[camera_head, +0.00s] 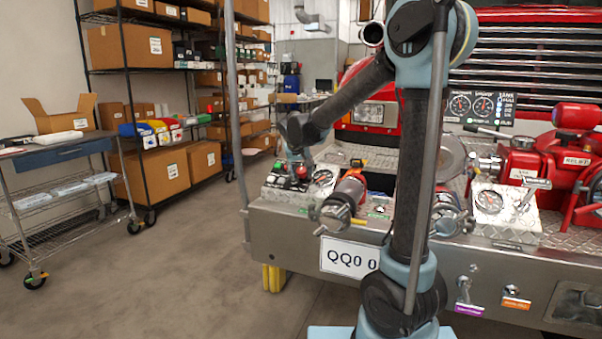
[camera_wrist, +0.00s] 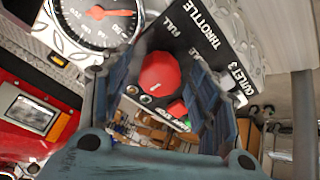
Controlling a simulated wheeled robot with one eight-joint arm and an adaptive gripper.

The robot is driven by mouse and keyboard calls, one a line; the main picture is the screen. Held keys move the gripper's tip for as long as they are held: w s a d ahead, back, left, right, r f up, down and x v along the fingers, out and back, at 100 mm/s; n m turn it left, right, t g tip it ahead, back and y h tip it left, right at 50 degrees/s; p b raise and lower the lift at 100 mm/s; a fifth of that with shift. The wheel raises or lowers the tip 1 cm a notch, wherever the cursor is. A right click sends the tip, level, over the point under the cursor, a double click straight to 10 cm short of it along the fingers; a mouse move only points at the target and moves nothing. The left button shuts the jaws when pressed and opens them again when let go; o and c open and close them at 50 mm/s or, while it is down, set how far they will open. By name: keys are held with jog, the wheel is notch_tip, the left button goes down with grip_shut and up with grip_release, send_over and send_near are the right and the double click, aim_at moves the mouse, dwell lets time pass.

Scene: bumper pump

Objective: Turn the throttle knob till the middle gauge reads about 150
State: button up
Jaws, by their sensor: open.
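The red round throttle knob (camera_wrist: 161,72) sits on a black panel marked THROTTLE and FULL in the wrist view. My open gripper (camera_wrist: 152,80) has one finger on each side of it; I cannot tell whether they touch it. A smaller red button (camera_wrist: 177,108) is beside the knob. In the head view my gripper (camera_head: 297,160) is over the left control panel, which carries a gauge (camera_head: 322,178).
The panels stand on a metal bumper (camera_head: 290,222) in front of a red truck. A red pump (camera_head: 535,160) is at the right. A wire cart (camera_head: 62,205) and shelves (camera_head: 150,110) are at left, with clear floor between.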

jog(key=v, duration=1.1)
jog(key=shift+r, duration=0.35)
jog(key=shift+s, duration=0.15)
